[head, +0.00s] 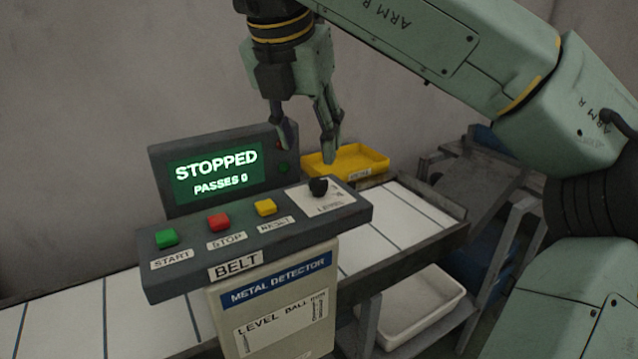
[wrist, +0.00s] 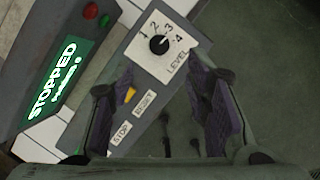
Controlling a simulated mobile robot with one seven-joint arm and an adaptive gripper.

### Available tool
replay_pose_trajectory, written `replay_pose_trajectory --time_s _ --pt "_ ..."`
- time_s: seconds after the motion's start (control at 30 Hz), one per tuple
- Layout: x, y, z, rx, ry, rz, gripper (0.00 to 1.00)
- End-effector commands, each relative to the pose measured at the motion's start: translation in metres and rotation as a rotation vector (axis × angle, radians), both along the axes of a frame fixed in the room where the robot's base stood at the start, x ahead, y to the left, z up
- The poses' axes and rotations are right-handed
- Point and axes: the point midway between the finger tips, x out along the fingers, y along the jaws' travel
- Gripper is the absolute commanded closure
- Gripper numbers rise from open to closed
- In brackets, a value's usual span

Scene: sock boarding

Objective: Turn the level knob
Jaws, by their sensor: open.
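The level knob (head: 319,187) is a small black round knob on a white dial plate at the right end of the grey control panel (head: 150,288). In the wrist view the knob (wrist: 159,44) sits among the numbers 1 to 4, with a white mark on its upper right side, towards the 3. My gripper (head: 308,155) is open and empty, above the panel and apart from the knob. In the wrist view my gripper's fingers (wrist: 168,103) are spread wide, with the knob beyond their tips and between them.
Green start (head: 167,238), red stop (head: 218,222) and yellow reset (head: 266,207) buttons line the panel. The display (head: 217,173) behind reads STOPPED, PASSES 0. A yellow tray (head: 345,161) stands behind the belt (head: 395,222). A white bin (head: 420,308) is below.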

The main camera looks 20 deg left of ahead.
Motion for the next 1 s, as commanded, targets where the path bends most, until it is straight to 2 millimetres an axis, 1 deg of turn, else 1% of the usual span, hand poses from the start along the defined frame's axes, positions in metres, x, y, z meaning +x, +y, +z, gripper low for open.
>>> replay_pose_trajectory --time_s 0.03,0.33,0.37,0.5,0.6,0.87,1.0 --pt "0.003 0.0 -0.017 0.001 0.002 0.0 0.56" --pt "0.022 0.0 -0.059 0.001 0.001 0.002 0.56" --pt "0.024 -0.001 -0.058 0.0 0.001 0.001 0.56" --pt "0.029 -0.001 -0.07 0.0 0.002 0.002 0.56" --pt "0.031 0.0 -0.074 0.002 0.002 0.003 0.56" --pt "0.031 0.0 -0.075 0.002 0.002 0.004 0.56" --pt "0.031 0.0 -0.075 0.003 0.002 0.004 0.64"
